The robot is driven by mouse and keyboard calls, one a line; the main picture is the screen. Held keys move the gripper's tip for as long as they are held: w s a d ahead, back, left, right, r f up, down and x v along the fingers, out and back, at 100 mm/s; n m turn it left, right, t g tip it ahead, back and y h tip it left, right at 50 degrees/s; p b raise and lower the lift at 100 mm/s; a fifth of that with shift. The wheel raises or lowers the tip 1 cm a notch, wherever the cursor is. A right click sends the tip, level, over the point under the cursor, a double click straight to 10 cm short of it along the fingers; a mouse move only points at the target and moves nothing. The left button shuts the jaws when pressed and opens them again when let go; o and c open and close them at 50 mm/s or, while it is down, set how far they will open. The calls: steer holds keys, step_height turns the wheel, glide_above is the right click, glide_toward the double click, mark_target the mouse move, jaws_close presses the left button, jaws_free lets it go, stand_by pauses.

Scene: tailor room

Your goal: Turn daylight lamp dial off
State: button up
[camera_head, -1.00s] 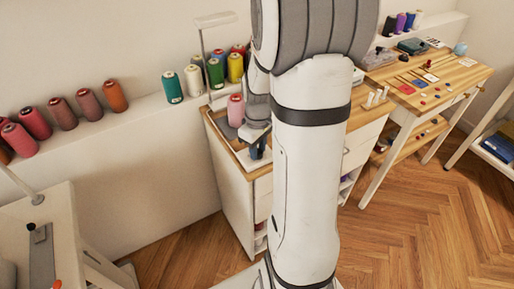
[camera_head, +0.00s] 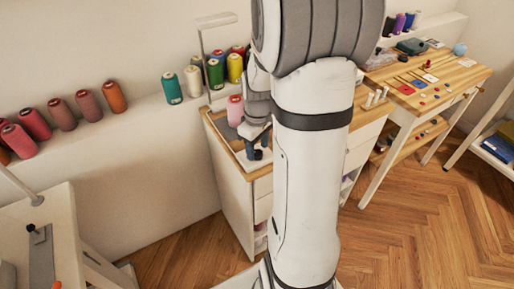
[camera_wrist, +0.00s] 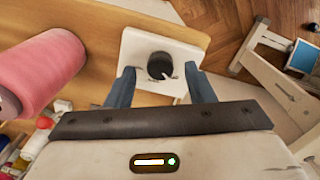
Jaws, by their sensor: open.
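The daylight lamp's black round dial (camera_wrist: 160,66) sits on its white base plate (camera_wrist: 138,45) in the wrist view. A small pale pointer on the dial points right and slightly down. My gripper (camera_wrist: 160,78) is open, with one blue-grey finger to the left of the dial and one to the right. Gaps show between both fingers and the dial. In the head view my gripper (camera_head: 255,142) hangs low over the lamp base (camera_head: 258,164) on the wooden cabinet top. My arm hides part of this area.
A pink thread spool (camera_wrist: 40,70) stands close to the left of my gripper; it also shows in the head view (camera_head: 235,110). Coloured spools (camera_head: 215,73) line the wall ledge behind. A work table (camera_head: 430,75) with small items stands at the right.

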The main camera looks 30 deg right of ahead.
mark_target(258, 152)
step_height(258, 152, up, 7)
steer(key=shift+f, duration=0.1)
stand_by(0.7)
